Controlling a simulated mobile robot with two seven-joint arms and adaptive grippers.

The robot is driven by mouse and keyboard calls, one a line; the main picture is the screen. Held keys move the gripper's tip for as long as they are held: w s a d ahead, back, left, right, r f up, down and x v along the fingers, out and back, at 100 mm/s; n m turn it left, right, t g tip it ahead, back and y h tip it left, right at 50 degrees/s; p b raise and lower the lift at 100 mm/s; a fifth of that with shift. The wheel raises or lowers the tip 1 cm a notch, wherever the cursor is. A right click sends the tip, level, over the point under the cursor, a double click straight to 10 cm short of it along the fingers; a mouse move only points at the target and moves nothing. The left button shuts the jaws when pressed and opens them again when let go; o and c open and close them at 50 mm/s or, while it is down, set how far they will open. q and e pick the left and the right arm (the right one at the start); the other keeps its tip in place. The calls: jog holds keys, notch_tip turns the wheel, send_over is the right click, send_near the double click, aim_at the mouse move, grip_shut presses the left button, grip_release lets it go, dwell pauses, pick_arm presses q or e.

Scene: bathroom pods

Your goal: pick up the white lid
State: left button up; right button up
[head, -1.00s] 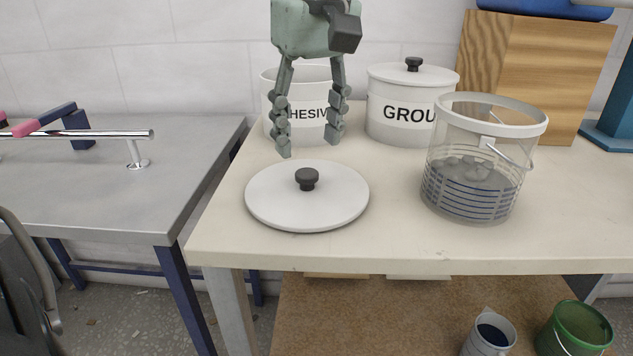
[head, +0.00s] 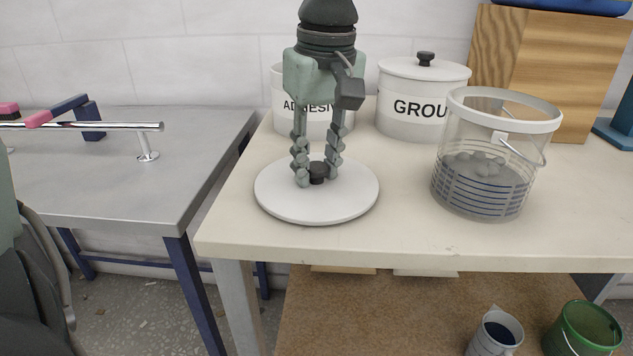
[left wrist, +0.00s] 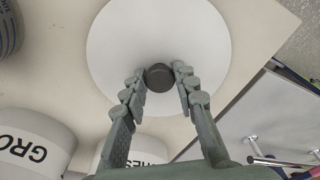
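The white lid (head: 283,203) is a flat round disc with a black knob (head: 318,172), lying on the cream tabletop. My left gripper (head: 318,180) points down over the lid with its fingers around the knob's level. In the left wrist view the lid (left wrist: 130,45) lies below, and the knob (left wrist: 159,76) sits between and just beyond the two fingertips of the left gripper (left wrist: 157,75). The fingers are apart, with gaps to the knob on both sides. My right gripper is in neither view.
Behind stand the open adhesive pot (head: 283,118) and the lidded grout pot (head: 420,122). A clear bucket (head: 480,195) stands right of the lid. A wooden board (head: 545,60) is behind it. A grey metal table (head: 190,165) with a chrome rail (head: 100,126) is at left.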

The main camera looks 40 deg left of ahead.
pick_arm(q)
grip_shut()
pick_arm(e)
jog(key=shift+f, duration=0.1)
pick_arm(q)
jog(key=shift+r, duration=0.1)
